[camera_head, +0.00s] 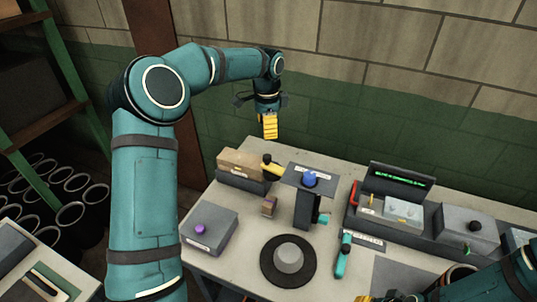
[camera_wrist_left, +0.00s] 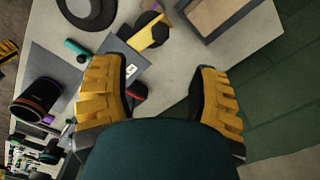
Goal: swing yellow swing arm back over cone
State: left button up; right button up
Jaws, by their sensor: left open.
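The yellow swing arm (camera_head: 271,164) with a black end is at the back of the table, beside a wooden-topped box. In the left wrist view the yellow and black piece (camera_wrist_left: 151,31) lies beyond my fingertips. A grey, blunt cone-like piece (camera_head: 289,258) stands on a black disc near the table's front; it shows at the top left of the wrist view (camera_wrist_left: 82,8). My left gripper (camera_head: 269,126) is open and empty above the table's back edge, apart from the swing arm; its fingers (camera_wrist_left: 157,85) are spread. My right gripper (camera_head: 376,298) barely shows at the bottom edge.
A stand with a blue knob (camera_head: 310,178) is right of the swing arm. A grey box with a purple knob (camera_head: 200,229) is at left. A console with a green-lit display (camera_head: 400,181) is at right. A teal-handled tool (camera_head: 343,257) lies near the disc. A wall stands behind.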

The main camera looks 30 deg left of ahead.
aim_at(267, 156)
pick_arm(q)
notch_tip(267, 156, down, 12)
jog(key=shift+r, duration=0.2)
grip_shut()
